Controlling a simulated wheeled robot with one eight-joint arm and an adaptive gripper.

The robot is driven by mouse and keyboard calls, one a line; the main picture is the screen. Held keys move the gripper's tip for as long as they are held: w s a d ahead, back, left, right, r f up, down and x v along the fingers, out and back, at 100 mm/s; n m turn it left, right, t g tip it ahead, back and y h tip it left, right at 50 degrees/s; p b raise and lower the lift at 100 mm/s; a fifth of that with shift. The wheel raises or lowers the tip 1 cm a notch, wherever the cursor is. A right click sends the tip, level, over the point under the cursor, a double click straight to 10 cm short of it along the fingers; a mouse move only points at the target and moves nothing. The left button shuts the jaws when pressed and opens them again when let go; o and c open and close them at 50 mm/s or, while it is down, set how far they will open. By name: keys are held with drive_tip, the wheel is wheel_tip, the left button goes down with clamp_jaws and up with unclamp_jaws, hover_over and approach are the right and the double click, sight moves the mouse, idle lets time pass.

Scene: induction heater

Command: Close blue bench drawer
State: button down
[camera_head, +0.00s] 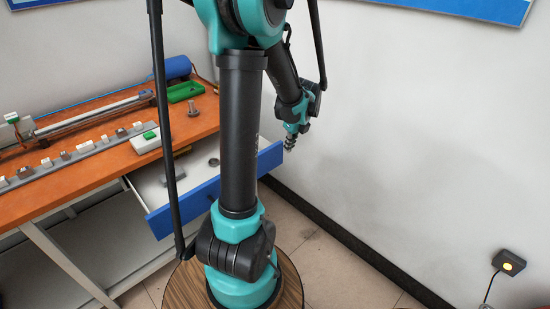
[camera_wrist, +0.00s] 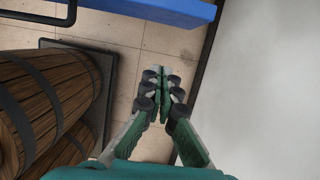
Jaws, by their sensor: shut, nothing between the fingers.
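The blue bench drawer (camera_head: 184,211) is pulled out from under the orange bench in the head view. Its white inside shows, with a grey round part and another small grey part in it. My arm hides the middle of its front. In the wrist view its blue edge (camera_wrist: 160,8) crosses the top. My gripper (camera_head: 289,148) is beyond the drawer's right end, near the wall. In the wrist view my gripper (camera_wrist: 160,72) is shut and empty, pointing toward the blue edge but apart from it.
A white wall (camera_wrist: 265,90) stands close on the right. Wooden barrels (camera_wrist: 40,95) stand at the left in the wrist view.

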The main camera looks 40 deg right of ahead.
sight(276, 158)
drive_tip(key=w+f, duration=0.1)
drive_tip(key=f, duration=0.2)
drive_tip(key=w+f, duration=0.2)
drive_tip(key=f, duration=0.1)
drive_tip(key=w+f, duration=0.2)
drive_tip(key=f, duration=0.1)
drive_tip(key=shift+w+a+f, duration=0.1)
drive_tip(key=shift+a+f, duration=0.05)
drive_tip(key=shift+f, duration=0.1)
drive_tip(key=shift+w, duration=0.6)
drive_tip(key=shift+w, duration=0.15)
drive_tip(key=w, duration=1.7)
drive_tip(key=w+a, duration=0.1)
drive_tip(key=w, duration=0.7)
drive_tip(key=shift+w, duration=0.4)
